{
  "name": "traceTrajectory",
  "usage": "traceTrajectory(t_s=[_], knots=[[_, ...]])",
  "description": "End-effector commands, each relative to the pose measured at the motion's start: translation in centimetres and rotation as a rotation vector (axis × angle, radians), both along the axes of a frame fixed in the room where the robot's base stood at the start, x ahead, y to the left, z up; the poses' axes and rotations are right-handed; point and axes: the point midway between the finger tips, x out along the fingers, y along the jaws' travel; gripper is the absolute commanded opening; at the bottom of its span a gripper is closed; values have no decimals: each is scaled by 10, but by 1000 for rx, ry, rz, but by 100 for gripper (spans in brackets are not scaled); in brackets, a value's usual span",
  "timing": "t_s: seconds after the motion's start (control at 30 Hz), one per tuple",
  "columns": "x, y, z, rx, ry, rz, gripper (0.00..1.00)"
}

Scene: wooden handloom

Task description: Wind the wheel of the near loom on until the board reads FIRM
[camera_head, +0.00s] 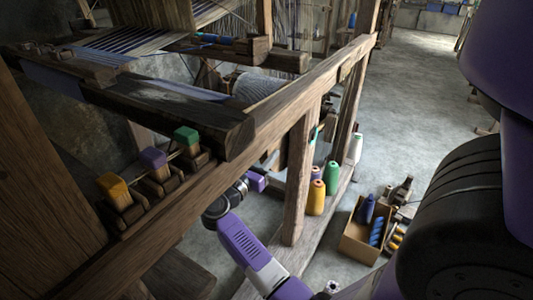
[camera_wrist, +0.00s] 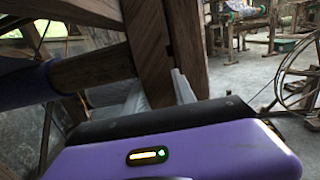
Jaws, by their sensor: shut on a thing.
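The near loom (camera_head: 225,160) is a dark timber frame that fills the left and middle of the head view. My gripper (camera_wrist: 160,95) is at the loom's timber in the wrist view, its pale fingers either side of a dark wooden part (camera_wrist: 155,75). It is shut on that part; I cannot tell whether this belongs to the wheel. In the head view my arm reaches in under the loom's side beam, and the fingertips are hidden.
Orange, purple and green-topped blocks (camera_head: 153,160) sit along the side beam. Yarn cones (camera_head: 317,197) stand on the lower rail beside a post (camera_head: 298,185). A box of spools (camera_head: 362,238) is on the floor. Clear floor (camera_head: 415,100) lies at the upper right.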

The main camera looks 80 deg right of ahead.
Motion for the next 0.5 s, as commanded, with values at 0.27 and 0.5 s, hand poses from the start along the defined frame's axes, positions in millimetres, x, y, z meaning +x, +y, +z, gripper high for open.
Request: traceTrajectory(t_s=[0.27, 0.5], knots=[[0, 0, -1, -1, 1, -1, 54], [0, 0, 0, -1, 1, 0, 54]])
